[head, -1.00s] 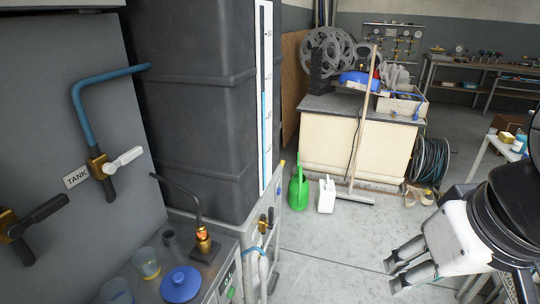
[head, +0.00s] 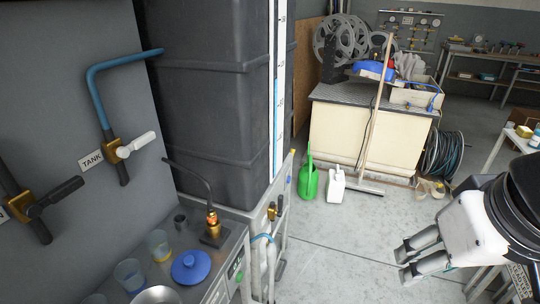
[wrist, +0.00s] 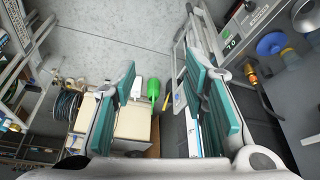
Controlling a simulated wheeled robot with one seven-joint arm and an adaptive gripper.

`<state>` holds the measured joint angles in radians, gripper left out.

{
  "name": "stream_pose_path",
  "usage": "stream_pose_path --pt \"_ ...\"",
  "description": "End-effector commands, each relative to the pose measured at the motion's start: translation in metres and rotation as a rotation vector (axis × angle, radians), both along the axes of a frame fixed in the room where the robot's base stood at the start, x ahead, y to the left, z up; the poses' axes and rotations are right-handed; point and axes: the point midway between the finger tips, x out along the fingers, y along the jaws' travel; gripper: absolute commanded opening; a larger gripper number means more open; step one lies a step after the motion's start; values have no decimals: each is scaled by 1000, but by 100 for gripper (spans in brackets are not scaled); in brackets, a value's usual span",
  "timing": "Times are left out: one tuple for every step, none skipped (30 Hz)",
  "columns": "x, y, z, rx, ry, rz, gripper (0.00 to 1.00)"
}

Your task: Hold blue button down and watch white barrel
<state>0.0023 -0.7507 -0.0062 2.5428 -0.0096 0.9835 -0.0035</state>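A blue round piece with a raised centre (head: 190,267) sits on the grey counter at the lower left; it also shows in the wrist view (wrist: 271,43). It is the only blue button-like thing I see, but I cannot tell whether it is a button or a lid. No white barrel can be made out for sure; a white jug (head: 336,185) stands on the floor beside a green watering can (head: 308,178). My gripper (head: 408,264) is at the lower right, in the air, far from the blue piece. Its teal-padded fingers are apart and empty in the wrist view (wrist: 168,92).
The counter holds cups (head: 157,245), a metal bowl (head: 157,295) and a brass burner-like fitting (head: 212,225). Valve levers (head: 125,148) stick out from the grey panel. A dark tank (head: 210,100) with a gauge strip stands behind. The floor between counter and gripper is clear.

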Motion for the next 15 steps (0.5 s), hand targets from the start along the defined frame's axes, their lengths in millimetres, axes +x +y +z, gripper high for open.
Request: stream_pose_path --pt "0 0 0 0 0 0 35" --pt "0 0 0 0 0 0 29" --pt "0 0 0 0 0 0 20" --pt "0 0 0 0 0 0 13" --pt "0 0 0 0 0 0 6" --pt "0 0 0 0 0 0 0" --pt "0 0 0 0 0 0 0" --pt "0 0 0 0 0 0 0" --pt "0 0 0 0 0 0 0" --pt "0 0 0 0 0 0 0" --pt "0 0 0 0 0 0 0" --pt "0 0 0 0 0 0 0" --pt "0 0 0 0 0 0 0" --pt "0 0 0 0 0 0 0" --pt "0 0 0 0 0 0 0"
